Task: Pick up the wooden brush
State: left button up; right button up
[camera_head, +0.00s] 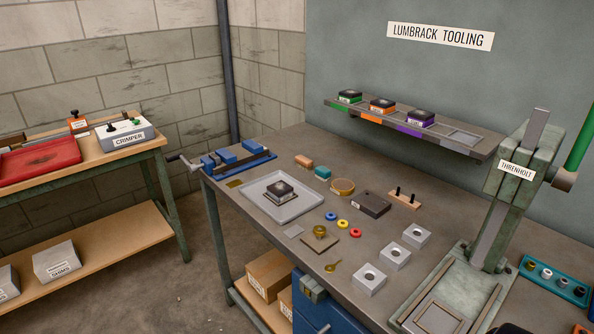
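No object is plainly a brush at this size. A small orange-brown block (303,161) lies at the back of the grey workbench (262,210), beside a teal block (322,172). It may be the wooden brush, but I cannot make out bristles. A light wooden piece with two black pegs (405,200) sits further right on the bench and looks more like a stand. Neither of my grippers is in view.
The blue vise (235,158), grey tray (268,214), dark box (373,204) and several grey blocks (396,256) crowd the bench. The tall green press (505,205) stands at right. A wall shelf (440,128) overhangs the back. Floor is clear at left (195,295).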

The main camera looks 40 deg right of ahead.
aim_at(306, 165)
jog(key=i+z, duration=0.1)
jog(key=z, duration=0.4)
jog(key=i+j+z, duration=0.1)
jog(key=z, duration=0.35)
